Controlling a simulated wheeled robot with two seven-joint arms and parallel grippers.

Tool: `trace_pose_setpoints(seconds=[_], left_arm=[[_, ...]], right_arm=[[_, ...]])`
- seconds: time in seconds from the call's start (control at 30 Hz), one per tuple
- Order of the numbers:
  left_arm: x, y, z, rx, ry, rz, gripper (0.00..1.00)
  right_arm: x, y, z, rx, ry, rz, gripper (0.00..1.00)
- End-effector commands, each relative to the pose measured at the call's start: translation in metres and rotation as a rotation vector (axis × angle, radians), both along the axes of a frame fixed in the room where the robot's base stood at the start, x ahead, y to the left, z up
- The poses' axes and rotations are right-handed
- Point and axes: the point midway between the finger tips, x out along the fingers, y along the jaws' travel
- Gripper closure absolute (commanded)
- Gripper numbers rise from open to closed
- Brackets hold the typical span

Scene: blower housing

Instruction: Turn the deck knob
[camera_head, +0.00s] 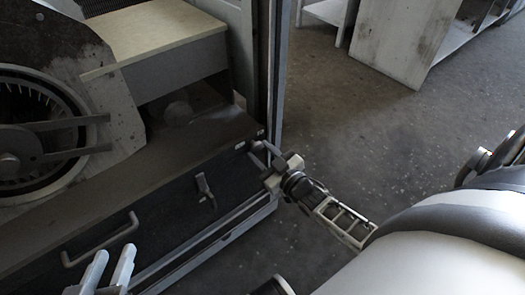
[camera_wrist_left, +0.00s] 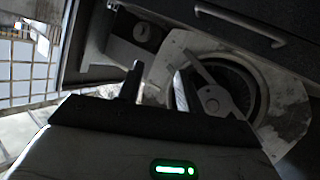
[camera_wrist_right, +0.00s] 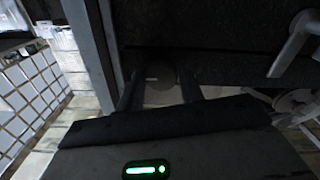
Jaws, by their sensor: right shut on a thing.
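A dark round knob (camera_wrist_right: 160,78) sits between the fingers of my right gripper (camera_wrist_right: 160,92) in the right wrist view. In the head view my right gripper (camera_head: 264,156) is at the right end of the dark front panel (camera_head: 165,212), with its fingers around the knob, which they mostly hide. My left gripper (camera_head: 110,268) is open and empty in front of the panel at the lower left. In the left wrist view its fingers (camera_wrist_left: 156,85) stand apart, with the blower housing beyond.
The blower housing (camera_head: 105,78) with its round fan opening stands at the left. A bar handle (camera_head: 100,240) and a small latch (camera_head: 205,188) stick out of the front panel. A light wooden board (camera_head: 150,30) lies behind.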

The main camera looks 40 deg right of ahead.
Motion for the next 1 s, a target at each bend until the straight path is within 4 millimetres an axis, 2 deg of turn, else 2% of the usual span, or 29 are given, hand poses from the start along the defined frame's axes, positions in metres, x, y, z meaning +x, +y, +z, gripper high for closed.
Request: trace_pose_setpoints(seconds=[0.27, 0.3, 0.37, 0.73, 0.87, 1.0], left_arm=[[-0.006, 0.001, -0.016, 0.015, 0.044, 0.000, 0.64], [-0.006, 0.001, -0.016, 0.015, 0.044, 0.000, 0.64], [-0.006, 0.001, -0.016, 0.015, 0.043, 0.000, 0.64], [-0.004, 0.001, -0.008, 0.010, 0.028, 0.002, 0.64], [-0.003, 0.002, -0.004, 0.019, 0.034, 0.000, 0.64], [-0.002, 0.004, -0.007, 0.041, 0.067, 0.000, 0.64]], right_arm=[[0.000, 0.000, 0.000, -0.023, -0.003, 0.001, 0.86], [0.000, 0.000, 0.000, -0.023, -0.003, 0.001, 0.58], [0.000, 0.000, 0.000, -0.023, -0.003, 0.001, 0.41], [-0.005, 0.000, 0.000, -0.019, 0.000, 0.001, 0.41], [-0.023, -0.002, 0.001, -0.019, 0.003, 0.000, 0.41], [-0.055, -0.004, 0.002, -0.018, 0.004, 0.001, 0.41]])
